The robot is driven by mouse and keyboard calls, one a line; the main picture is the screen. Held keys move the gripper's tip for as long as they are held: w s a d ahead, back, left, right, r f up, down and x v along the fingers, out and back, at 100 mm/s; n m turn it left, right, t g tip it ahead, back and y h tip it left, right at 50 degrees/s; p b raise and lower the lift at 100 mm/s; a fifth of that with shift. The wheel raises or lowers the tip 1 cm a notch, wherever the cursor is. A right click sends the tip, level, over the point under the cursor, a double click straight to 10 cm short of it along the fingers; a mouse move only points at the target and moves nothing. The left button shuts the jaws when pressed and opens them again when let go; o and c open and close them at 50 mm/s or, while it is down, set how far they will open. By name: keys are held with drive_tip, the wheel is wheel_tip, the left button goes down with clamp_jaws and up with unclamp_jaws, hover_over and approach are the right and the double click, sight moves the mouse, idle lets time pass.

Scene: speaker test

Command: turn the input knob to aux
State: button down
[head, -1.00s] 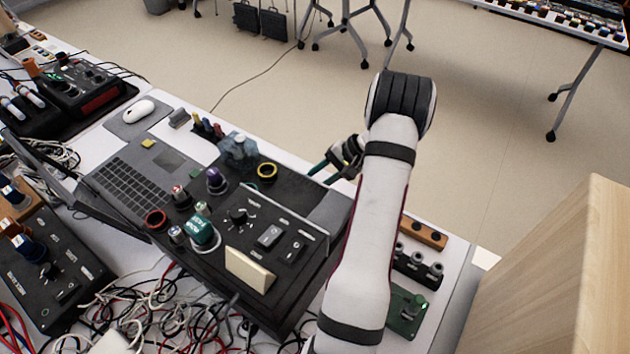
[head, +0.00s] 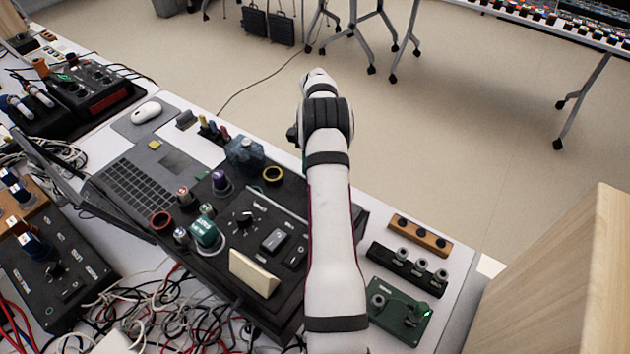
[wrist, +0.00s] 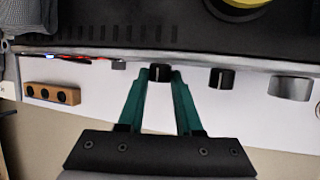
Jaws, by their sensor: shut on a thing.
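In the wrist view, my gripper (wrist: 160,76) has its two green fingers closed on a small black knob (wrist: 160,72) with a pale mark line. The knob is on the front of a dark vented box (wrist: 200,40). A second black knob (wrist: 222,78) and a wider grey knob (wrist: 290,87) sit to its right, apart from the fingers. I cannot read any labels, so I cannot tell which setting the held knob points to. In the head view, my arm hides the gripper and the held knob.
A wooden block with three holes (head: 420,236), a black block with grey knobs (head: 407,268) and a green box (head: 400,303) lie right of my arm. A laptop (head: 130,190) and tangled cables (head: 150,315) are to the left. Open floor lies beyond the table.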

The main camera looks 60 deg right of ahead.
drive_tip(key=shift+w+f+g, duration=0.1)
drive_tip(key=shift+w+g, duration=0.1)
drive_tip(key=shift+g, duration=0.8)
drive_tip(key=c, duration=0.6)
unclamp_jaws()
drive_tip(key=s+r, duration=0.3)
drive_tip(key=s, duration=0.1)
drive_tip(key=s+d+r, duration=0.1)
drive_tip(key=s+r, duration=0.2)
drive_tip(key=r, duration=0.1)
drive_tip(key=s+r, duration=0.4)
drive_tip(key=shift+s+d, duration=0.3)
